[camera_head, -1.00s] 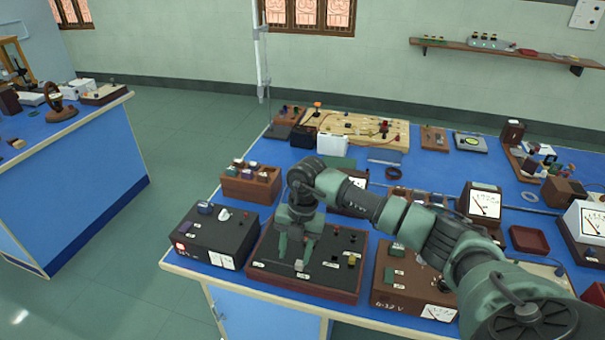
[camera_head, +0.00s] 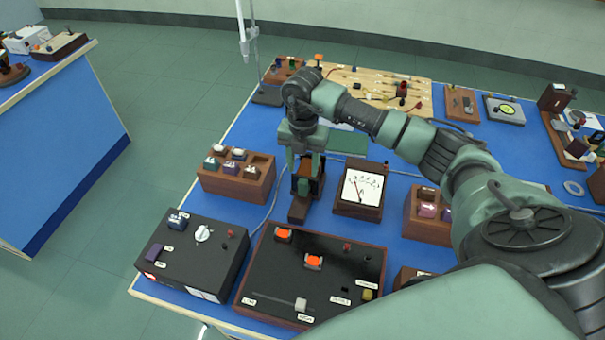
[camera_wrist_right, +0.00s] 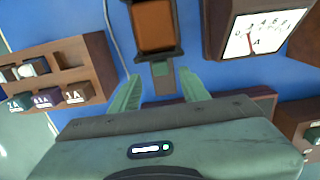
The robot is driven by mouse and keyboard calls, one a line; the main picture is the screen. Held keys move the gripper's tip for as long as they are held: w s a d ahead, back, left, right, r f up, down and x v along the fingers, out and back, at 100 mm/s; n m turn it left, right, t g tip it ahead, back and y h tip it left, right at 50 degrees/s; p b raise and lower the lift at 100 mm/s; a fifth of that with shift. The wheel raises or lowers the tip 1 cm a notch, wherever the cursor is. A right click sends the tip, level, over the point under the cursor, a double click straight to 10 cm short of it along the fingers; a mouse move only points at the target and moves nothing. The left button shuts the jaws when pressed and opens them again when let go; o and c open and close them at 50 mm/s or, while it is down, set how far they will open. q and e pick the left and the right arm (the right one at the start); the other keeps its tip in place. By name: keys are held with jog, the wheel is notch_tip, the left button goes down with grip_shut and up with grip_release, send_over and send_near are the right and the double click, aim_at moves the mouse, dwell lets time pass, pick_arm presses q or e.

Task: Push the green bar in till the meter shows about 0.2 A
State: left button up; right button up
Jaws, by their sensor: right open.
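The ammeter (camera_head: 362,188) has a white dial in a brown case. It also shows in the right wrist view (camera_wrist_right: 262,32), its red needle near the low left end of the scale. A coil with an orange-brown winding and dark end plates (camera_wrist_right: 153,28) stands left of the meter. A short grey-green end of the green bar (camera_wrist_right: 162,77) sticks out of the coil's near side. My right gripper (camera_wrist_right: 160,92) is open, its green fingers on either side of the bar's end, apart from it. In the head view my right gripper (camera_head: 305,158) partly hides the coil. My left gripper is not in view.
A brown block with labelled plugs (camera_head: 236,178) stands left of the coil. In front are a dark supply box (camera_head: 195,250) and a black panel (camera_head: 335,290) with two orange switches. Another plug block (camera_head: 425,215) stands right of the meter.

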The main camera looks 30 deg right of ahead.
aim_at(303, 181)
jog(key=f+b, duration=0.1)
jog(key=f, duration=0.1)
jog(key=f+b, duration=0.2)
jog(key=shift+s+a+f, duration=0.1)
jog(key=shift+s, duration=0.1)
notch_tip(303, 181, down, 3)
jog(key=shift+w+f+b, duration=0.1)
jog(key=shift+w+b, duration=0.05)
jog(key=shift+b, duration=0.8)
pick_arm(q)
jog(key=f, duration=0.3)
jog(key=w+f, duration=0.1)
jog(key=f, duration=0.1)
pick_arm(e)
jog(key=c, duration=0.8)
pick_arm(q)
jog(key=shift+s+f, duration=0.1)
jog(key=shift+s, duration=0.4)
pick_arm(e)
grip_shut()
